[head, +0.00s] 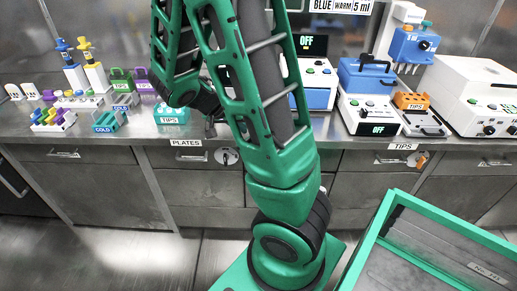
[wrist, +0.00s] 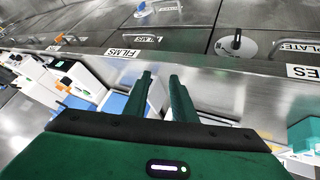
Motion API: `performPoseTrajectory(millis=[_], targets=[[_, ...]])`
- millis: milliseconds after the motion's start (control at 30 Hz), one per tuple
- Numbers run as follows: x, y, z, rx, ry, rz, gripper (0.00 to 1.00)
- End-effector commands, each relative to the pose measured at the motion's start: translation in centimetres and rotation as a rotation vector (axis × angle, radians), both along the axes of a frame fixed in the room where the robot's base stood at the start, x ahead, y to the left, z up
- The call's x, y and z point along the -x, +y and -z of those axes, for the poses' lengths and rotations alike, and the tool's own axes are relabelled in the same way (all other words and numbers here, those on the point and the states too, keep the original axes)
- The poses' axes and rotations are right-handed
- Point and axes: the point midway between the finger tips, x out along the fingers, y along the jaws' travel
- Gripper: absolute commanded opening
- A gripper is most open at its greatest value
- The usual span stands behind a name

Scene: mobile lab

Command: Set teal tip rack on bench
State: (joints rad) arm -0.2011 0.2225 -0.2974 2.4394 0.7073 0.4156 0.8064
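The teal tip rack (head: 172,114) stands on the steel bench (head: 240,135), left of my arm in the head view, with a TIPS label on its front. A teal block, which looks like the same rack, shows at the right edge of the wrist view (wrist: 303,136). My gripper (wrist: 160,75) is open in the wrist view. Its two fingers are apart with nothing held between them, above the bench near its front edge. In the head view my arm hides most of the gripper.
Colored tube racks (head: 53,118) and pipettes (head: 92,68) stand at the left. Drawers line the bench front. My green-framed deck (head: 400,250) is at lower right.

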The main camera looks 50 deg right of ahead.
Motion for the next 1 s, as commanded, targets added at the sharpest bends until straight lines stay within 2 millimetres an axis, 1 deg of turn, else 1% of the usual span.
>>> performPoseTrajectory(millis=[33, 267, 400, 600, 700, 767, 800, 833, 1000], targets=[[1.3, 0.3, -0.6, -0.062, 0.012, -0.003, 0.24], [6.5, 3.4, -2.5, -0.338, 0.083, -0.117, 0.24], [9.5, 5.8, -4.2, -0.482, 0.103, -0.235, 0.24], [13.5, 9.2, -6.6, -0.635, 0.115, -0.439, 0.24], [15.0, 10.6, -7.5, -0.679, 0.118, -0.529, 0.24], [15.7, 11.2, -7.8, -0.695, 0.121, -0.568, 0.24], [16.0, 12.1, -8.0, -0.703, 0.123, -0.590, 0.24], [16.2, 12.4, -8.1, -0.708, 0.125, -0.602, 0.24], [16.6, 12.8, -8.3, -0.718, 0.128, -0.631, 0.24]])
